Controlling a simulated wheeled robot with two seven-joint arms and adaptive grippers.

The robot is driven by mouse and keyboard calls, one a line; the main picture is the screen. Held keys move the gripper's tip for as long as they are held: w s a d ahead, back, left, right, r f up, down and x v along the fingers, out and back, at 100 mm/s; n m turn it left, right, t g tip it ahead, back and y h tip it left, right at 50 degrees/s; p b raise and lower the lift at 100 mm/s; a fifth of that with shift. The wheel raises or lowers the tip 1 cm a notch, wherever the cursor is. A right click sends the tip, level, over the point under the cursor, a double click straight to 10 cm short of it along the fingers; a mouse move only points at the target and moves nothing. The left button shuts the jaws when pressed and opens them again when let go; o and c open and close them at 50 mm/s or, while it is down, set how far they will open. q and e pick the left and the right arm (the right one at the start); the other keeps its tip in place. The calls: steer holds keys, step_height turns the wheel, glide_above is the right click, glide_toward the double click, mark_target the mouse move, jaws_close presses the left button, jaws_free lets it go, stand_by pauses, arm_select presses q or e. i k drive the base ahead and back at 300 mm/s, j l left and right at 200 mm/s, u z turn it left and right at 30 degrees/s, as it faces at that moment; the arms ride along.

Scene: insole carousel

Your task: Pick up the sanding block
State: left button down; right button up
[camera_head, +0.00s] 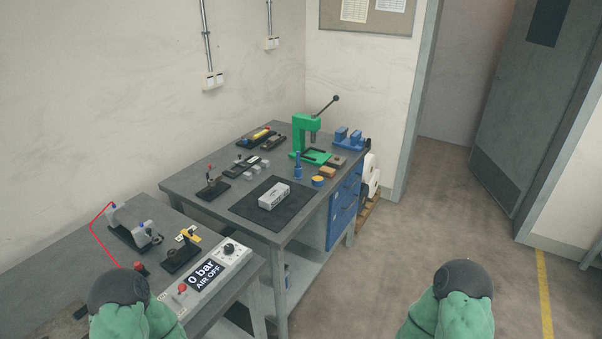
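A small tan-brown block (327,173), which looks like the sanding block, lies on the far workbench near its front right edge. It sits in front of the green press, beside a yellow-and-blue round item (317,181). It is too small to make out in detail. Neither of my grippers is in view. Only green arm parts with dark rounded caps show at the bottom left and bottom right, well apart from the block.
A grey block (273,196) rests on a black mat (251,208). The green press (308,140) has a raised lever. Blue holders (348,138) stand at the back right. A nearer bench holds clamps and a control box (213,274). Floor right of the benches is clear.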

mark_target(326, 171)
steer(key=i+l+u, duration=0.15)
steer(key=u, duration=0.3)
steer(key=i+l+u, duration=0.15)
steer(key=l+u, duration=0.4)
steer(key=u, duration=0.3)
steer(key=i+l+u, duration=0.1)
steer(key=l+u, duration=0.35)
steer(key=j, duration=0.1)
